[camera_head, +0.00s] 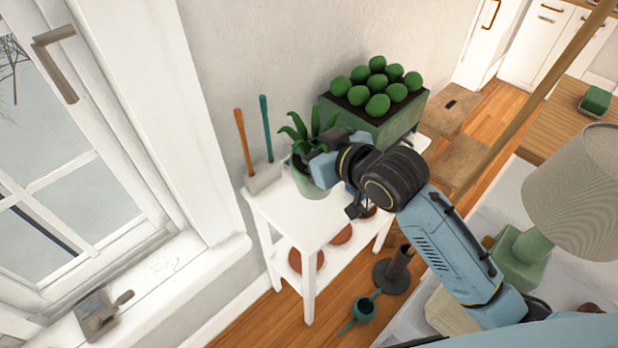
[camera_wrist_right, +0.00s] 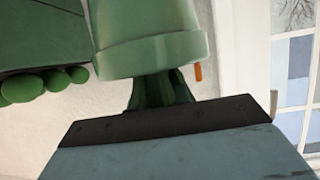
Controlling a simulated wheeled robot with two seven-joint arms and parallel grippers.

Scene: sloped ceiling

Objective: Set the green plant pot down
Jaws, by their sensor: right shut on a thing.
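The green plant pot (camera_head: 307,188), with a spiky leafy plant (camera_head: 305,140), is at the white table (camera_head: 297,222) by the wall in the head view. My right gripper (camera_head: 325,165) reaches in from the right and is shut on the pot. In the right wrist view the pot (camera_wrist_right: 150,40) appears upside down, just beyond the gripper (camera_wrist_right: 165,120), its leaves partly hidden. The pot looks upright over the tabletop; I cannot tell whether its base touches it. My left gripper is not in view.
A planter box (camera_head: 392,128) of round green plants stands behind on the tabletop. A white holder (camera_head: 263,178) with two handled tools is left of the pot. The table's front part is bare. A lamp (camera_head: 582,190) stands at right; a watering can (camera_head: 362,310) is below.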

